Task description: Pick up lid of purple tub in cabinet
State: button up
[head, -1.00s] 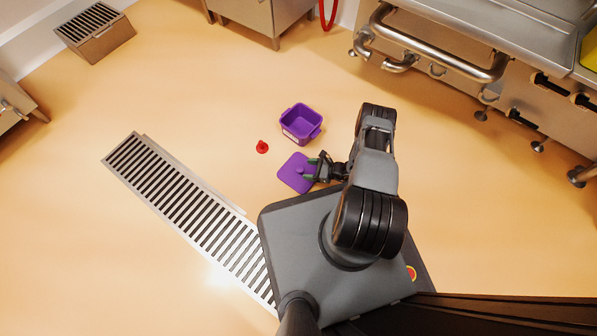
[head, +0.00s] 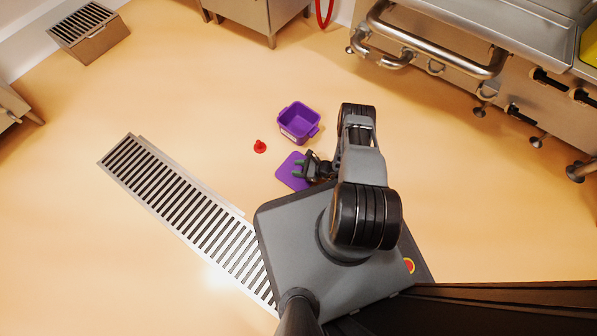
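The purple lid (head: 285,176) lies on the floor, right in front of my base. The open purple tub (head: 298,123) stands upright and empty on the floor just beyond it. My gripper (head: 298,169) is over the right part of the lid. I cannot tell whether the fingers touch the lid.
A small red cone-shaped object (head: 260,146) is on the floor left of the tub. A long floor grate (head: 190,213) runs at the left. Steel kitchen units (head: 470,60) stand at the upper right. The floor between is clear.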

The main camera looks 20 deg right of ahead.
jog(key=c, duration=0.5)
